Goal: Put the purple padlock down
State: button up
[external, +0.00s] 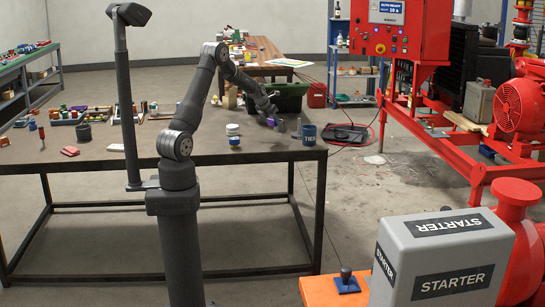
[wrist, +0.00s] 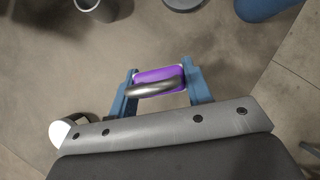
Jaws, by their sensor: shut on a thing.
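The purple padlock (wrist: 160,76) with its silver shackle (wrist: 152,90) is between the blue fingers of my gripper (wrist: 161,81) in the wrist view. The fingers press on its two ends and the shackle faces the wrist. In the external view my gripper (external: 275,121) is low over the right end of the dark workbench (external: 165,160), with a small purple patch of the padlock at its fingers. I cannot tell whether the padlock touches the bench top.
A white-lidded jar (external: 233,134) stands to the left. A dark green crate (external: 290,98) is behind. Bare bench top lies between the cup and the jar.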

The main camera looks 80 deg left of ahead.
jog(key=shift+n, duration=0.5)
jog(key=s+a+f, duration=0.1)
jog(key=s+f, duration=0.1)
jog(key=s+a+f, duration=0.2)
jog(key=shift+s, duration=0.15)
jog(key=shift+f, duration=2.05)
jog(key=shift+f, duration=0.1)
jog(key=o, duration=1.1)
jog(key=shift+f, duration=0.1)
jog(key=shift+c, duration=0.2)
jog(key=shift+r, duration=0.35)
jog(key=v, duration=1.1)
jog(key=shift+d+r, duration=0.3)
